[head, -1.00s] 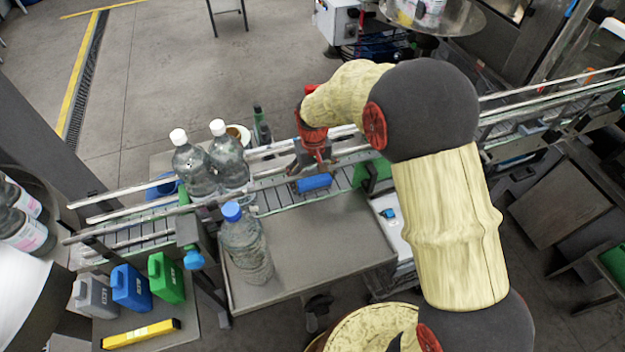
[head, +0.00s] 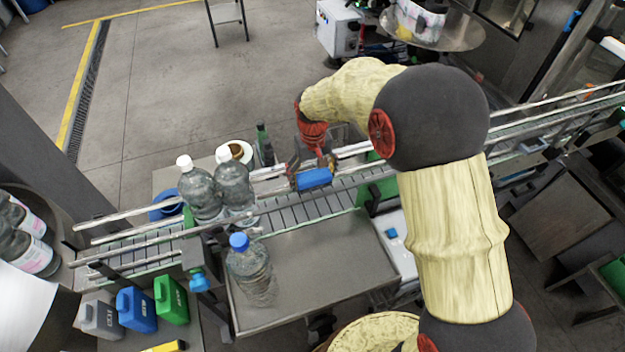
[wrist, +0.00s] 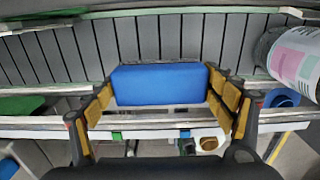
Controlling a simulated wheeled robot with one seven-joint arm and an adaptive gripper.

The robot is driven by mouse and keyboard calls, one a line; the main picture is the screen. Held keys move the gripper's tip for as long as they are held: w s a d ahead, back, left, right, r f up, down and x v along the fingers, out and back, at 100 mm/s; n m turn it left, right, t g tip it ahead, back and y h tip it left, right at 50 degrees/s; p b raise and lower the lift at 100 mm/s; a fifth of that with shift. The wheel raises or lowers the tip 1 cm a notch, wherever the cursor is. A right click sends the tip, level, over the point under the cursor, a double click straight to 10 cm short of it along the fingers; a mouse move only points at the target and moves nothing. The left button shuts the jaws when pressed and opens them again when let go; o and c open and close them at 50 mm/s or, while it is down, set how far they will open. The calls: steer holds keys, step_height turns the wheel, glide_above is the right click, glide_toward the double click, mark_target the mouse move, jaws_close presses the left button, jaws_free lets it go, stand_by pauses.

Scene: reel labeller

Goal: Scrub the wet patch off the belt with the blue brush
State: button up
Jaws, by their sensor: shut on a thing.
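The blue brush (head: 314,178) is a plain blue block from above; its bristles are hidden. My gripper (head: 310,172) is shut on it, with a finger at each end in the wrist view (wrist: 160,86). The brush is over the far side of the grey slatted belt (head: 290,213), overlapping the far rail in the head view. I cannot tell whether it touches the slats. In the wrist view the belt slats (wrist: 60,55) look dry. No wet patch is distinguishable; the brush and gripper hide part of the belt.
Metal rails (head: 130,213) run along the belt. Two white-capped bottles (head: 232,180) stand left of my gripper, and a blue-capped bottle (head: 252,270) stands on the near grey table (head: 330,265). A green block (head: 377,192) is close on the right. A dark green bottle (head: 264,145) stands behind the belt.

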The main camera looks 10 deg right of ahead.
steer(key=shift+s+r, duration=0.1)
steer(key=shift+r, duration=0.5)
steer(key=shift+r+p, duration=0.3)
steer(key=shift+p, duration=0.1)
